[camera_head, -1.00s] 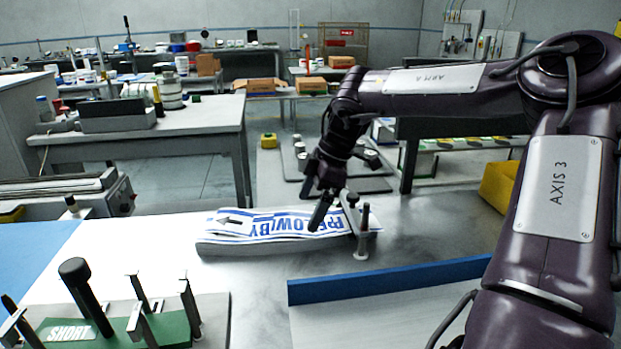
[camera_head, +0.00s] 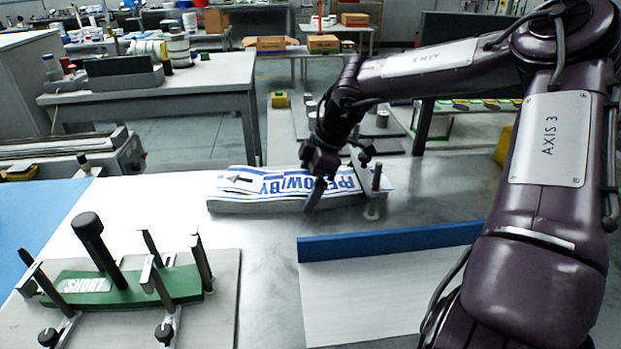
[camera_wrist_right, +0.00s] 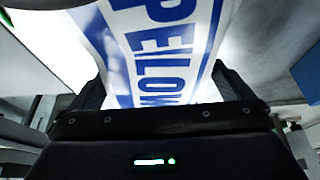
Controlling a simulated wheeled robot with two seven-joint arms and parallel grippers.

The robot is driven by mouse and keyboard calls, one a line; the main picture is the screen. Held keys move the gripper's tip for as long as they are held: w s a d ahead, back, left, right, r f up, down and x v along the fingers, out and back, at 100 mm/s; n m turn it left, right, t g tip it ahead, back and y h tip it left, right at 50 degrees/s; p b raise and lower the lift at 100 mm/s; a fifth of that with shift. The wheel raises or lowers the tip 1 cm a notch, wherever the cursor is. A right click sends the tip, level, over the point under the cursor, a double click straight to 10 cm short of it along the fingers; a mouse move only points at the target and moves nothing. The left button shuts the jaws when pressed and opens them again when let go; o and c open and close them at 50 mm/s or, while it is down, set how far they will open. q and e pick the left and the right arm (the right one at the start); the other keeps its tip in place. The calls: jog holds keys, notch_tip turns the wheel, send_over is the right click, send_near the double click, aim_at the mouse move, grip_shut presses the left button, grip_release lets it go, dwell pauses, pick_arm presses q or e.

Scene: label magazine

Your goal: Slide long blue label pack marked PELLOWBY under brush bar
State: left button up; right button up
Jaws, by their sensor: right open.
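The long blue and white label pack marked PELLOWBY (camera_head: 272,184) lies flat on the bench, on a pale grey block or tray. Its right end reaches a small frame with upright posts (camera_head: 376,180), which seems to be the brush bar; the bar itself is partly hidden behind my arm. My right gripper (camera_head: 317,189) points down over the right half of the pack, open. In the right wrist view its fingers (camera_wrist_right: 165,88) stand on either side of the pack (camera_wrist_right: 160,50), with no clear contact seen. My left gripper is not in view.
A board with a green SHORT pack (camera_head: 180,285), posts and a black knob stands at front left. A pale tray with a blue edge (camera_head: 390,241) lies at front right. A blue mat (camera_head: 40,215) is at left. Bare bench lies between them.

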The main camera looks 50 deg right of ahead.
jog(key=shift+c, duration=0.4)
jog(key=shift+w, duration=0.1)
jog(key=c, duration=1.3)
jog(key=shift+o, duration=0.2)
jog(key=shift+w+a, duration=0.1)
jog(key=shift+a, duration=0.05)
jog(key=shift+w+a, duration=0.1)
jog(key=shift+a, duration=0.05)
jog(key=o, duration=1.3)
jog(key=shift+o, duration=0.2)
jog(key=shift+v, duration=3.95)
